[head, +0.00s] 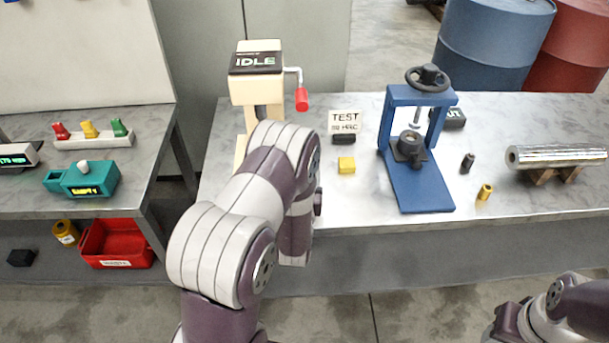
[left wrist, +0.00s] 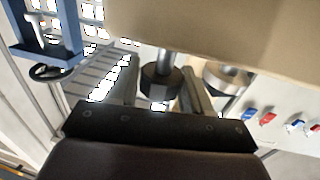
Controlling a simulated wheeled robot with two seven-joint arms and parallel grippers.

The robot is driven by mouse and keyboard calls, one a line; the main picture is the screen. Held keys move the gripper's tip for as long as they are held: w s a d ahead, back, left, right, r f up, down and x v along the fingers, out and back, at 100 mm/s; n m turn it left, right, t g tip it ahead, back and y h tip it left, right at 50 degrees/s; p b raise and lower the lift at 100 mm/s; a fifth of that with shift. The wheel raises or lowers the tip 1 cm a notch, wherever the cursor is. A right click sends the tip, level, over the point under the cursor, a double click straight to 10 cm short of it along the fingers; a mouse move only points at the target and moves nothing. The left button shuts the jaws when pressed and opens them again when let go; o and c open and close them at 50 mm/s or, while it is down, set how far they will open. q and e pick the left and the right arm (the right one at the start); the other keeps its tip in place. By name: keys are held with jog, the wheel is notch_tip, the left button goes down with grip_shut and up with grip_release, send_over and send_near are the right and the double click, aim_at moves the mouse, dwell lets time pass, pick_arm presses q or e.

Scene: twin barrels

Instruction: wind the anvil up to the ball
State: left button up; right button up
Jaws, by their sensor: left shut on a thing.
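The cream tester (head: 257,85) stands on the bench with a display reading IDLE. A crank with a red handle (head: 302,99) is on its right side. My left arm hides its lower middle part and my left gripper in the head view. In the left wrist view, my left gripper (left wrist: 161,98) is shut on a dark faceted knob (left wrist: 158,83) on a metal rod, close to a cream surface. A round silver piece (left wrist: 228,76) is beside it. I cannot tell which piece is the anvil, and the ball is not visible. My right gripper is out of view.
A blue press (head: 420,185) with a handwheel stands right of the tester. A TEST sign (head: 345,122) and a yellow block (head: 347,165) lie between them. A metal cylinder (head: 556,155) rests at the right. A teal device (head: 84,181) is on the left bench, above a red bin (head: 117,244).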

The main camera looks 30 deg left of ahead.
pick_arm(q)
jog(key=shift+n+g+y+b, duration=0.45)
jog(key=shift+n+g+y, duration=0.6)
jog(key=shift+y, duration=0.45)
jog(key=shift+n+g+y+b, duration=0.45)
jog(key=shift+n+g+y, duration=0.4)
jog(key=shift+n+y, duration=0.55)
jog(key=shift+g+y, duration=0.3)
jog(key=o, duration=0.9)
jog(key=shift+r, duration=0.1)
jog(key=shift+o, duration=0.2)
jog(key=shift+s, duration=0.1)
jog(key=b+v, duration=0.1)
jog(key=v, duration=1.1)
jog(key=shift+s+d, duration=0.25)
jog(key=shift+s, duration=0.1)
